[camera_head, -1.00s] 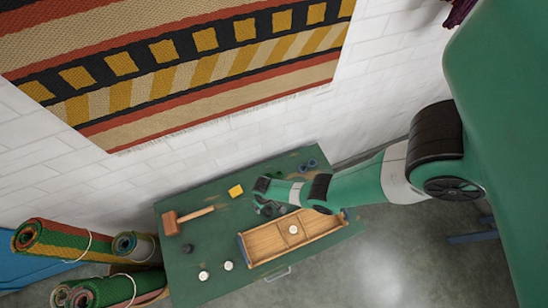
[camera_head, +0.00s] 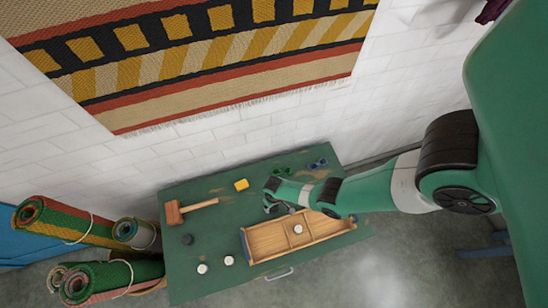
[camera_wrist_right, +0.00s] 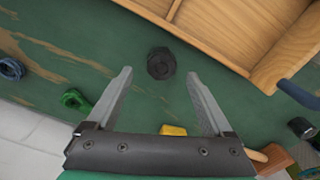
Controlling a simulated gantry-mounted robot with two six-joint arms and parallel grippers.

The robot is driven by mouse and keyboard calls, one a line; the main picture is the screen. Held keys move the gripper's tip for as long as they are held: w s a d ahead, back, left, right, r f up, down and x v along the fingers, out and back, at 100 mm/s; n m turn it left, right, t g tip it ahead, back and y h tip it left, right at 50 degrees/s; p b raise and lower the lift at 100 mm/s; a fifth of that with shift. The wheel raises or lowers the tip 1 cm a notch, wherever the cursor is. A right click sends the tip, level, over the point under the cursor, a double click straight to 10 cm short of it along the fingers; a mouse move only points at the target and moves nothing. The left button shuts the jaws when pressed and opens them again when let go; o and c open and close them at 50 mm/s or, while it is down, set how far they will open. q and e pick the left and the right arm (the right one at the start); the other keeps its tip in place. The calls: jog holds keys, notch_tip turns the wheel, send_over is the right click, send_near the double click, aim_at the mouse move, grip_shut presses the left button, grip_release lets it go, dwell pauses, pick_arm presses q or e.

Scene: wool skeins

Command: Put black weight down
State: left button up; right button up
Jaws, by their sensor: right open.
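A black weight (camera_wrist_right: 161,63), dark and roughly hexagonal, sits on the green tabletop in the right wrist view. My right gripper (camera_wrist_right: 160,75) is open, its fingers on either side of the weight in that view, with clear gaps and no contact visible. In the head view my right gripper (camera_head: 268,202) is low over the table, just behind the wooden tray; it hides or blends with the weight there. A second dark round piece (camera_head: 187,239) lies near the table's left side, left of the tray. My left gripper is not in view.
The divided wooden tray (camera_head: 262,252) holds a pale round piece. Two pale round pieces (camera_head: 229,260) lie left of it. A mallet (camera_head: 190,209), a yellow block (camera_head: 242,184), a green item (camera_wrist_right: 75,100) and a blue item (camera_wrist_right: 10,68) lie around. Rolled rugs (camera_head: 70,225) stand left.

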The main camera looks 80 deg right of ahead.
aim_at(274, 208)
notch_tip(274, 208, down, 5)
jog(key=b, duration=0.5)
jog(key=shift+a+f, duration=0.1)
jog(key=shift+f, duration=0.1)
jog(key=shift+r, duration=0.2)
grip_shut()
